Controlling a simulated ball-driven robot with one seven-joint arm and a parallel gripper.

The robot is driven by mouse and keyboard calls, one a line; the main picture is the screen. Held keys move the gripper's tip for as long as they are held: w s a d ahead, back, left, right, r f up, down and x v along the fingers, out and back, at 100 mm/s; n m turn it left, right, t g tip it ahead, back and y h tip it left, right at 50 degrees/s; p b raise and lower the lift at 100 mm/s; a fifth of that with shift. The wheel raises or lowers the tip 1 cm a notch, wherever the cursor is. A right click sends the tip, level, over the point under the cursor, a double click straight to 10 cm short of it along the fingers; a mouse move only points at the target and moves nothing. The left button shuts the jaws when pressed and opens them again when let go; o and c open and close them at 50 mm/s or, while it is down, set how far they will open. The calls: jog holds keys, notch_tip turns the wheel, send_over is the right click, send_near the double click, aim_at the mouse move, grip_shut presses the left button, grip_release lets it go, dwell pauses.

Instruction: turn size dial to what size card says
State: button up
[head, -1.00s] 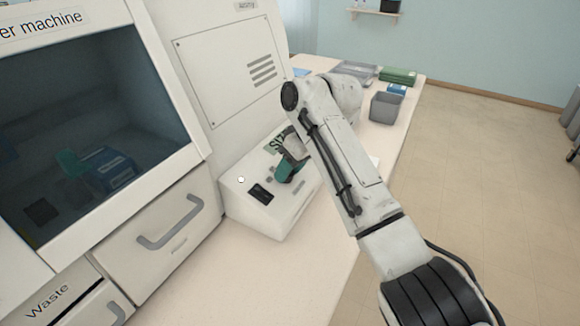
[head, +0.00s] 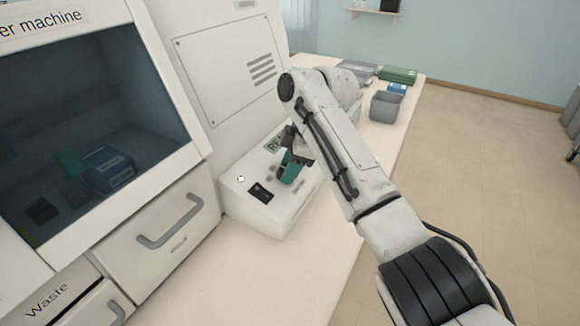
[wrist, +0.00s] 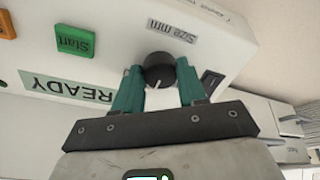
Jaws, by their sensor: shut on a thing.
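The size dial (wrist: 158,68) is a round black knob with a white pointer line in the wrist view. It sits beside the "Size mm" label (wrist: 172,33), which appears upside down. My gripper (wrist: 157,85) has its teal fingers shut on the dial, one finger on each side. In the head view my gripper (head: 289,168) is at the control panel (head: 252,219), and its fingers hide the dial there. The scale marks around the dial cannot be read. I cannot make out a size card.
The panel also has a green Start button (wrist: 75,41), an orange button (wrist: 5,24) and a READY display (wrist: 68,88). A dark slot (wrist: 212,80) lies beside the dial. A grey bin (head: 386,107) and green trays (head: 398,75) stand farther along the bench.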

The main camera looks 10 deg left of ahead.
jog(key=shift+n, duration=0.4)
jog(key=o, duration=1)
jog(key=shift+o, duration=0.2)
jog(key=b+v, duration=0.1)
jog(key=v, duration=0.9)
jog(key=shift+r, duration=0.35)
jog(key=shift+d, duration=0.1)
